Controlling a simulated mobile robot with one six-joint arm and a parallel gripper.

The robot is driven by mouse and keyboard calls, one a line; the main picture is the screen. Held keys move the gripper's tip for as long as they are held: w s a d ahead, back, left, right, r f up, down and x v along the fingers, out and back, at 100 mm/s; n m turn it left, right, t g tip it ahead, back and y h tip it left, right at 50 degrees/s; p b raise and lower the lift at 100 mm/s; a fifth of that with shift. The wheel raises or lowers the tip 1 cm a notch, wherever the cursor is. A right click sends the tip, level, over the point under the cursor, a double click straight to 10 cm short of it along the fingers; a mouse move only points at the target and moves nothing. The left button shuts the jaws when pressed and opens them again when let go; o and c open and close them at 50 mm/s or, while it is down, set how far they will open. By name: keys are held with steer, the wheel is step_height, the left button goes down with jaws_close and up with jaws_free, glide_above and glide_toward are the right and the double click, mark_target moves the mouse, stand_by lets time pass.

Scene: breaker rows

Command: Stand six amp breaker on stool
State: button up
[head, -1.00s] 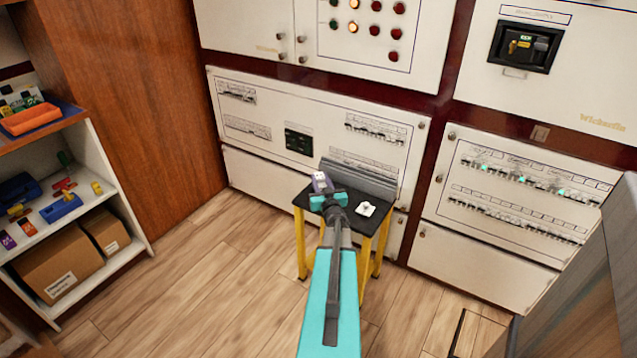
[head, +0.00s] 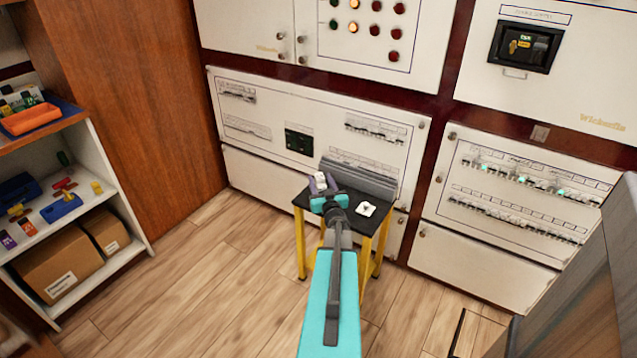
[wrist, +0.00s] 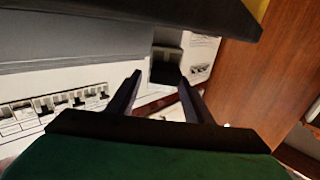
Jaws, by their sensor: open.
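A white square with a dark mark (head: 366,209) lies on the stool. Grey ribbed rails (head: 358,180) lie along its back edge. Cabinet panels with breaker rows (head: 375,127) stand close behind. A shelf (head: 75,205) with boxes and tools is at left. The wooden floor between is clear.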

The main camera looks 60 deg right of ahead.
steer(key=shift+v, duration=5.55)
steer(key=shift+r, duration=0.1)
steer(key=shift+s, duration=0.1)
